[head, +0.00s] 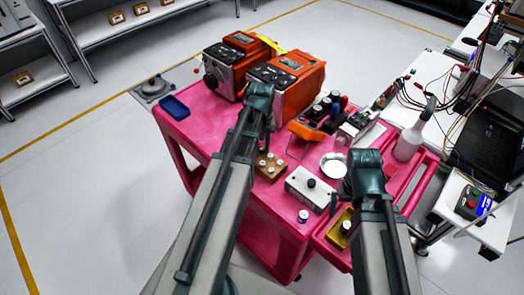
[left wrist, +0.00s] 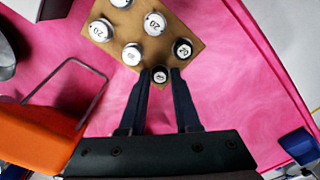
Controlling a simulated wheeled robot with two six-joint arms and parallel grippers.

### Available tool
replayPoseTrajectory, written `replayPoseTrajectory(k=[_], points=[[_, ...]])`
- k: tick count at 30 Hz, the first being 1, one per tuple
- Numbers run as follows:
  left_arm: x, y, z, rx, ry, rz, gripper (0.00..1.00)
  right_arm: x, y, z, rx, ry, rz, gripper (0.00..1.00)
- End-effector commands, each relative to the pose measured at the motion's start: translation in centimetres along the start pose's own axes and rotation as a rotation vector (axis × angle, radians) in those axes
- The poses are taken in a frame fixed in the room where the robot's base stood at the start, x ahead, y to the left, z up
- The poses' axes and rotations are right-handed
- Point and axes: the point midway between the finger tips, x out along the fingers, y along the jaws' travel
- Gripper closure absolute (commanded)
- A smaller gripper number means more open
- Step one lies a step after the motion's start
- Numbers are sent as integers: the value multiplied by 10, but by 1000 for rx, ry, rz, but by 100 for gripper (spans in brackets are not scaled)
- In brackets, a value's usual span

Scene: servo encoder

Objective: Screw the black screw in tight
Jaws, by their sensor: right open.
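A white box (head: 311,190) stands on the pink cart with a round black piece on top (head: 311,183); it may be the black screw, too small to be sure. My left gripper (head: 262,100) is above the cart, its fingers pointing down. In the left wrist view its two fingers (left wrist: 160,73) stand apart, one on each side of a small round black piece with a pale marked top (left wrist: 160,75), at the edge of a brown block (left wrist: 135,45). Whether they touch it I cannot tell. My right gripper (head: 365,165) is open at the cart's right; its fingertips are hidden.
The brown block (head: 262,172) carries several round pieces. Orange-topped instruments (head: 290,85) stand at the back. The cart's left front is clear.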

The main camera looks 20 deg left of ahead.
Motion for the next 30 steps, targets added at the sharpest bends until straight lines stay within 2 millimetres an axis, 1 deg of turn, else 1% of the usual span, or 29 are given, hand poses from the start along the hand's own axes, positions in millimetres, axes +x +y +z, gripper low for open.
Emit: replayPoseTrajectory(k=[1, 4, 5, 10, 13, 25, 27, 30], points=[[0, 0, 0, 0, 0, 0, 80, 0, 0, 0, 0, 0, 0, 0], [0, 0, 0, 0, 0, 0, 98, 0, 0, 0, 0, 0, 0, 0], [0, 0, 0, 0, 0, 0, 100, 0, 0, 0, 0, 0, 0, 0], [-1, 0, 0, 0, 0, 0, 100, -1, 0, 0, 0, 0, 0, 0], [-7, 0, 0, 0, 0, 0, 100, -7, 1, 0, 0, 0, 0, 0], [-45, 0, 0, 0, 0, 0, 100, -45, 4, 3, 0, 0, 0, 0], [-50, 0, 0, 0, 0, 0, 100, -50, 5, 3, 0, 0, 0, 0], [-52, 0, 0, 0, 0, 0, 100, -52, 5, 3, 0, 0, 0, 0]])
